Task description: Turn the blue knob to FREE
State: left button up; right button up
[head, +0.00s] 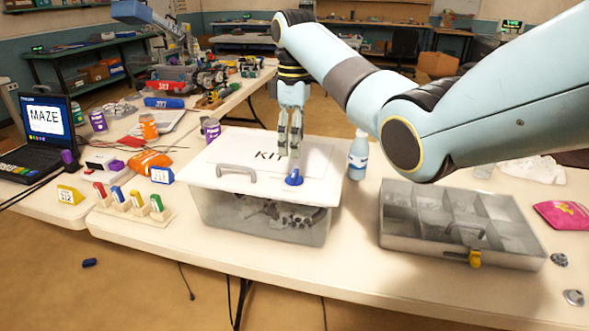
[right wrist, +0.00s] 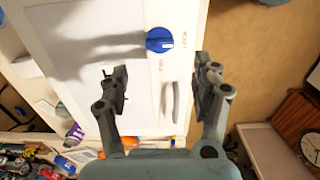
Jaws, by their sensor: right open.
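The blue knob (head: 294,177) sits on the white lid (head: 222,170) of the clear KIT box, near the lid's front edge. In the right wrist view the knob (right wrist: 158,39) is round with a small pale mark; the small lettering beside it is too blurred to read surely. My right gripper (head: 289,150) points down above the lid, just behind the knob in the head view. Its fingers (right wrist: 162,76) are apart and empty, with the knob ahead of the gap and not between the tips. My left gripper is out of view.
A grey compartment case (head: 440,240) stands right of the box, and a blue-white bottle (head: 358,158) is close to the box's right side. A lid handle (head: 237,172) rises left of the knob. A marker rack (head: 130,208) stands at left.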

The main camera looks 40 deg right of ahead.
aim_at(294, 172)
notch_tip(294, 172, down, 8)
jog(key=shift+f, duration=0.1)
jog(key=c, duration=1.2)
jog(key=shift+o, duration=0.2)
jog(key=shift+r+m+p, duration=0.25)
jog(key=shift+m+p, duration=1.35)
jog(key=shift+m, duration=0.2)
jog(key=m+p, duration=0.2)
jog(key=m, duration=0.1)
jog(key=shift+m, duration=0.4)
jog(key=m+p, duration=0.2)
jog(key=m, duration=0.3)
jog(key=shift+f, duration=0.1)
jog(key=m+p, duration=0.1)
jog(key=m, duration=0.4)
jog(key=shift+w, duration=0.1)
jog(key=shift+m, duration=0.4)
